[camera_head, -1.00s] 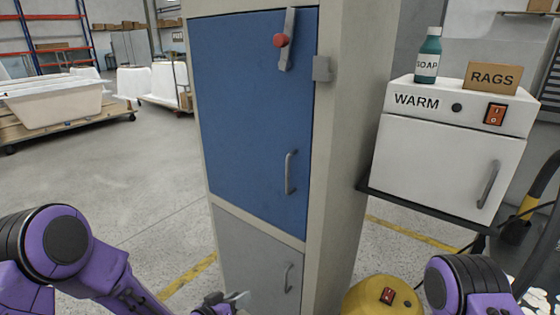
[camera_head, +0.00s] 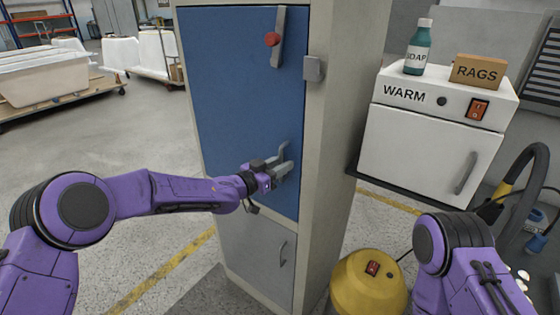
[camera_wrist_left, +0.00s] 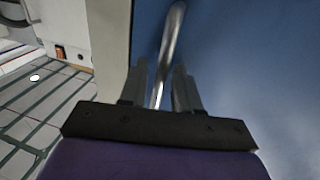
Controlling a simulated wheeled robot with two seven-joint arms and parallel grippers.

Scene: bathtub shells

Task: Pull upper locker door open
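The upper locker door (camera_head: 235,90) is blue and sits closed in the beige locker frame. A grey lever with a red knob (camera_head: 272,40) stands nearly upright near the door's top right. The metal door handle (camera_head: 283,150) is a vertical bar at the door's lower right. My left gripper (camera_head: 284,168) is at this handle and partly hides it. In the left wrist view the handle (camera_wrist_left: 170,45) runs between the two fingers (camera_wrist_left: 160,85), which stand apart with gaps beside the bar. My right arm shows at bottom right; its gripper is out of view.
The grey lower locker door (camera_head: 255,255) is closed. A grey catch (camera_head: 314,68) is on the frame beside the upper door. To the right stand a white warmer (camera_head: 425,145), a soap bottle (camera_head: 418,48), a rags box (camera_head: 479,71) and a yellow vacuum (camera_head: 366,285).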

